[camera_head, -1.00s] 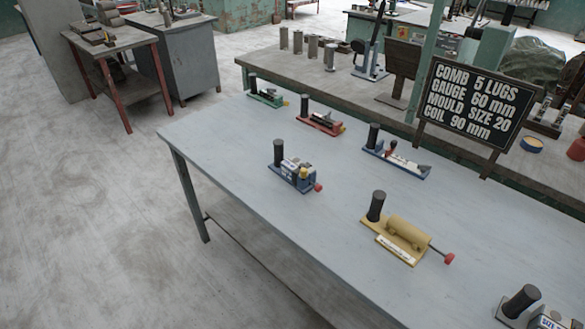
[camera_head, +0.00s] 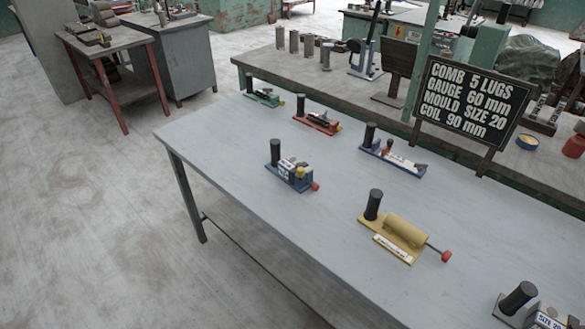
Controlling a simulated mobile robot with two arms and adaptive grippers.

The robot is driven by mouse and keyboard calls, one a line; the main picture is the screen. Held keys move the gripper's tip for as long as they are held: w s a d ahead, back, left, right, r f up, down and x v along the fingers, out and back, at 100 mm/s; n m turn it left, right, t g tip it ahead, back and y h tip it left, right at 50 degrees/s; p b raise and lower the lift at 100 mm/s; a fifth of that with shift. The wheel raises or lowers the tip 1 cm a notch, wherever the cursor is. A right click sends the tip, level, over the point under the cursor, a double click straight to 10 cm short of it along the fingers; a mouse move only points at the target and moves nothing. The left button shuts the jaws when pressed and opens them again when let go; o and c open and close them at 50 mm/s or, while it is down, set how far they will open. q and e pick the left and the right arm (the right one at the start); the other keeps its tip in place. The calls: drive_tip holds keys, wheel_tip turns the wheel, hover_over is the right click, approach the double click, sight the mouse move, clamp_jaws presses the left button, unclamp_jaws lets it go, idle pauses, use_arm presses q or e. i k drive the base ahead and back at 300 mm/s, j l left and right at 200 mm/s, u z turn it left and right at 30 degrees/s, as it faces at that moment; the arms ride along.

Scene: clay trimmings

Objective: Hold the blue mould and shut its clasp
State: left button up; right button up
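Two blue-based devices stand on the grey table (camera_head: 215,150); I cannot tell for sure which is the blue mould. The other blue device (camera_head: 393,156) is farther back and right, with a black post and a pale top. Whether a clasp on either is open or shut is too small to tell. A device labelled "SIZE 20" (camera_head: 530,309) is cut off at the bottom right. Neither of my grippers is in view.
A yellow device (camera_head: 403,236) with a red-knobbed rod stands nearer. Red (camera_head: 316,122) and green (camera_head: 263,97) devices stand at the back. A black sign (camera_head: 469,100) reads comb 5 lugs, gauge 60 mm, mould size 20, coil 90 mm. The table's left end is clear.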

sight(300, 169)
drive_tip(key=z, duration=0.45)
drive_tip(key=i+j+z, duration=0.15)
drive_tip(key=j+z, duration=0.25)
drive_tip(key=i+j+z, duration=0.1)
drive_tip(key=j+z, duration=0.15)
drive_tip(key=z, duration=0.2)
drive_tip(key=j+z, duration=0.4)
